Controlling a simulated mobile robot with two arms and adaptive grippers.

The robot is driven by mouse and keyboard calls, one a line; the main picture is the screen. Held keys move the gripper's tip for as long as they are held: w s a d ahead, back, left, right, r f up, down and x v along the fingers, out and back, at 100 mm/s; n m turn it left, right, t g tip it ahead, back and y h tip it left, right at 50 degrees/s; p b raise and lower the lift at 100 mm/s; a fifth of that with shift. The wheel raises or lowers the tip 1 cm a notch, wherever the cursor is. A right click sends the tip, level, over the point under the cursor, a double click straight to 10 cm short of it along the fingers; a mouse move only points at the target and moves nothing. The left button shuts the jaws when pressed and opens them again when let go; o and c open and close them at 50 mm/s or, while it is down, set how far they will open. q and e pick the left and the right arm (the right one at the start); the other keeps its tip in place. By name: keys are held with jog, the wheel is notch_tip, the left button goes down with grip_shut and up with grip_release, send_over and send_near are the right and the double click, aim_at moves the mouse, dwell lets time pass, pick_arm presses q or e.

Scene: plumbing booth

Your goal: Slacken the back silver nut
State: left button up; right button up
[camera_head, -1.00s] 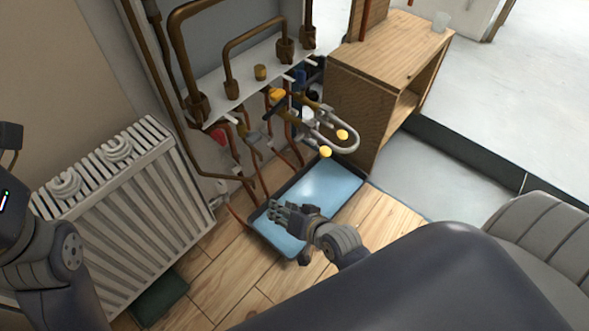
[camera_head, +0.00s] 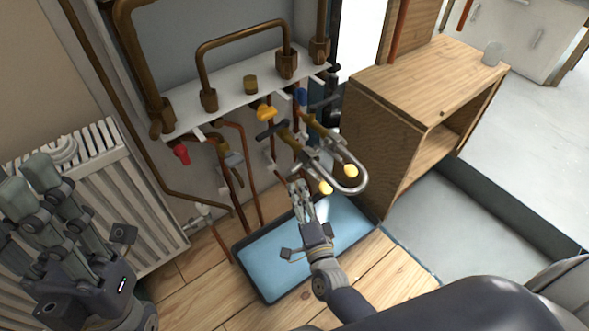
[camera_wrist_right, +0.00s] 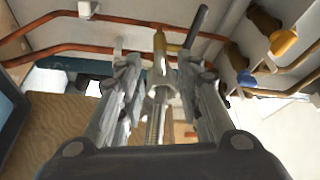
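The silver nuts at these ends are too small to tell apart. My right gripper (camera_head: 299,190) points up just below and left of the hose. In the right wrist view its fingers (camera_wrist_right: 162,95) are spread, with a silver fitting (camera_wrist_right: 160,72) seen between them; contact is unclear. My left gripper (camera_head: 50,195) is open and empty before the radiator.
A white radiator (camera_head: 100,165) stands at the left. A blue tray (camera_head: 255,262) lies on the wooden floor under the pipes. A wooden cabinet (camera_head: 375,125) stands close on the right. Copper pipes (camera_head: 232,185) and a red handle (camera_head: 181,153) are left of the valves.

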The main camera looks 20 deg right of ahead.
aim_at(293, 174)
jog(key=w, duration=0.2)
jog(key=w+b, duration=0.1)
jog(key=w, duration=0.2)
jog(key=w+b, duration=0.1)
jog(key=w, duration=0.2)
jog(key=shift+w+d+r, duration=0.15)
jog(key=shift+w+r, duration=0.05)
jog(key=shift+r, duration=0.15)
grip_shut()
